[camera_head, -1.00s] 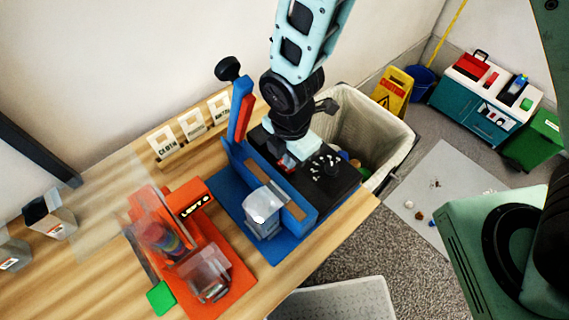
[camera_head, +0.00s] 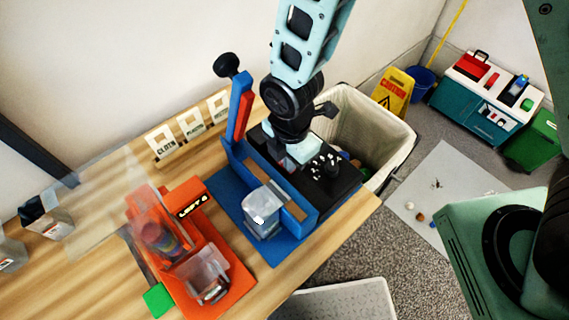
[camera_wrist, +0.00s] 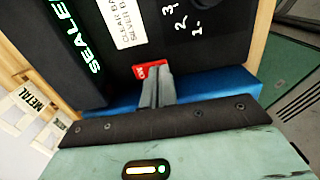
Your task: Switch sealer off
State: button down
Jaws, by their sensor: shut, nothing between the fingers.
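The sealer is a blue machine (camera_head: 255,223) with a tall blue-and-red lever and a black box (camera_head: 340,181) behind its blue bar. In the wrist view the black box (camera_wrist: 90,80) shows glowing green "SEALER" letters and a white label. A red switch (camera_wrist: 151,66) with small white marks sits on the box's near edge. My gripper (camera_wrist: 157,78) is shut and empty, with its fingertips at the switch. I cannot tell whether they touch it.
A clear bag (camera_head: 261,220) stands at the sealer's front. An orange machine (camera_head: 222,275) stands to its left. Labelled sorting holders (camera_head: 190,128) stand behind. A lined bin (camera_head: 385,140) is beside the table's right end. The blue lever (camera_head: 241,105) rises close to my arm.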

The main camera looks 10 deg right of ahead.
jog(key=shift+f, duration=0.15)
jog(key=shift+r+p, duration=2.8)
jog(key=shift+r, duration=0.75)
jog(key=s+d+r+m+b, duration=0.8)
jog(key=s+r+m, duration=0.3)
jog(key=m, duration=0.6)
jog(key=shift+s+y, duration=0.15)
jog(key=shift+y, duration=0.15)
